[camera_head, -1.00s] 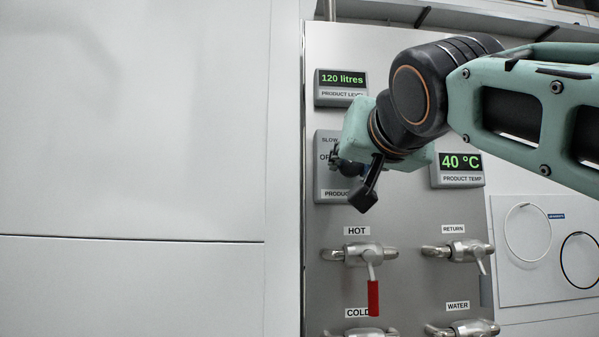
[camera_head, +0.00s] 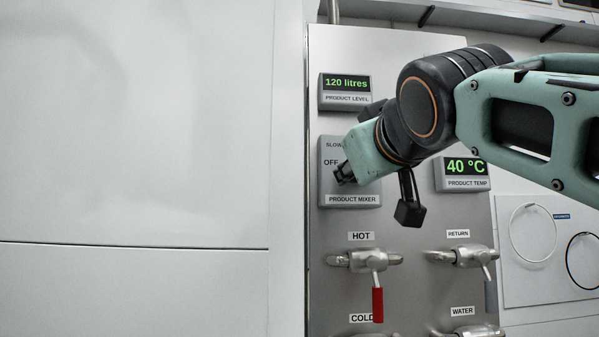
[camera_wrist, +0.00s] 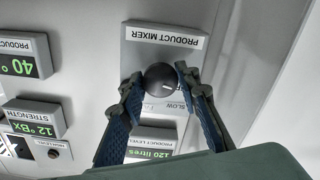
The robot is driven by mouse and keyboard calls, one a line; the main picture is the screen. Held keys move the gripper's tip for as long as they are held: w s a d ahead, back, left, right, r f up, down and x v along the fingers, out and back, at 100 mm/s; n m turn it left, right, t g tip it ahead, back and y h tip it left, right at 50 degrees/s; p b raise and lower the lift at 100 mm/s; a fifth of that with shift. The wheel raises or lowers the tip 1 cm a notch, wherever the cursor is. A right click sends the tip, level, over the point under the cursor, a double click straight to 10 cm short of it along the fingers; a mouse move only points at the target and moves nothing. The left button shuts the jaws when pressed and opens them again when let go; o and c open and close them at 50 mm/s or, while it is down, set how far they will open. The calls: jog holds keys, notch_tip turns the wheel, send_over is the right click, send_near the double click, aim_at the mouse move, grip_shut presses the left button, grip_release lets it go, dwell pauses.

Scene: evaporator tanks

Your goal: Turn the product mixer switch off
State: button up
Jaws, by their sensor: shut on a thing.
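The product mixer panel (camera_head: 350,200) is a grey plate with a dark round knob, labelled OFF on the left and SLOW at upper left. My gripper (camera_head: 345,173) is at this panel, and my wrist hides the knob in the head view. In the wrist view, where the panel appears upside down, the black knob (camera_wrist: 162,78) sits between the two fingertips of my gripper (camera_wrist: 158,80). The blue-padded fingers are shut on the knob from both sides. A small light mark shows on the knob, but its exact setting is hard to read.
A product level display (camera_head: 345,91) reading 120 litres is above, and a product temp display (camera_head: 464,172) reading 40 °C is to the right. A hot valve with a red handle (camera_head: 377,303) hangs below. A return valve (camera_head: 466,254) is at lower right.

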jog(key=shift+n, duration=1.1)
jog(key=o, duration=1.1)
jog(key=shift+o, duration=0.2)
jog(key=shift+s, duration=0.1)
jog(key=s, duration=1.1)
jog(key=shift+s, duration=0.4)
